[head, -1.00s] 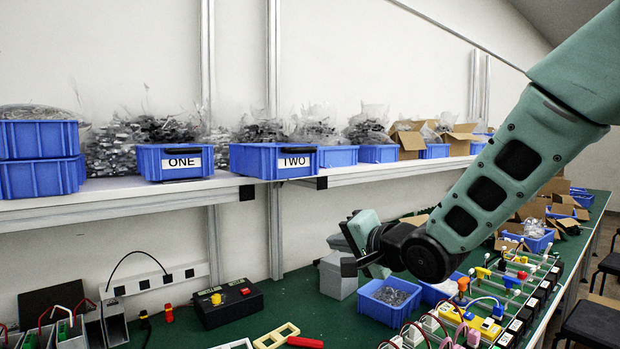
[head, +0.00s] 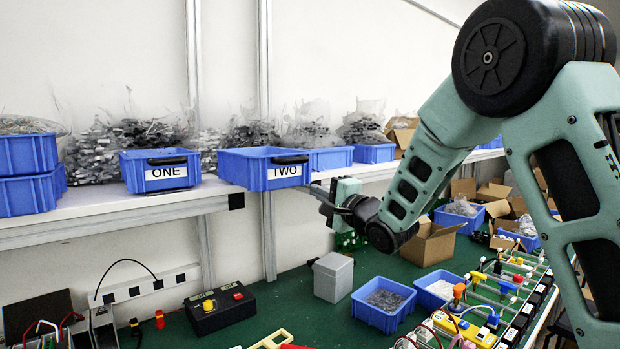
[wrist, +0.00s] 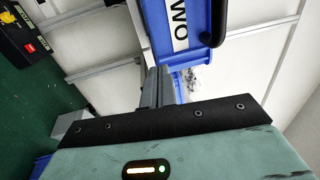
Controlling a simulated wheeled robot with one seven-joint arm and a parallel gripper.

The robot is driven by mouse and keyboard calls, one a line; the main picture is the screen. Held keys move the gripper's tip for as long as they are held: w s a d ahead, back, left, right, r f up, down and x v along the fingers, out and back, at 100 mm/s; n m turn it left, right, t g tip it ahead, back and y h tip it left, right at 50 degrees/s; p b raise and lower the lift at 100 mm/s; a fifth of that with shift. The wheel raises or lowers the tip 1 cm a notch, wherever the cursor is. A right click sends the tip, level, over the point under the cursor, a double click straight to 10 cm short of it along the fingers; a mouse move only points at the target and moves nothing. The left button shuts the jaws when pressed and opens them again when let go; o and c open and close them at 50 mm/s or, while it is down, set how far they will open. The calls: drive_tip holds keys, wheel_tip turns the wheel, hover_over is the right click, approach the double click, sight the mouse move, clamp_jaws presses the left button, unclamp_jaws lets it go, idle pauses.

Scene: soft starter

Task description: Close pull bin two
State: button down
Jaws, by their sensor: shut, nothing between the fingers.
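Bin two (head: 240,172) is a blue bin with a white "TWO" label and a black front handle (head: 288,160). It sits on the white shelf with its front out past the shelf edge. In the wrist view the bin (wrist: 197,50) is tilted in the picture, with its label and handle at the top. My gripper (head: 316,192) is shut and empty, just right of and slightly below the bin's front. In the wrist view the fingers (wrist: 158,88) point toward the bin's lower end. I cannot tell whether they touch it.
Bin one (head: 145,172) stands to the left on the same shelf (head: 90,205). Another blue bin (head: 331,158) is behind bin two to the right. Below, the green bench holds a black control box (head: 220,308), a grey box (head: 333,277) and blue parts bins (head: 384,318).

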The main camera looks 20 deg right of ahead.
sight(302, 184)
drive_tip(key=p+x, duration=0.1)
drive_tip(key=x, duration=0.2)
drive_tip(key=shift+w+a+r+p, duration=0.1)
drive_tip(key=shift+w+p, duration=0.15)
drive_tip(key=shift+p, duration=0.1)
drive_tip(key=shift+w, duration=0.15)
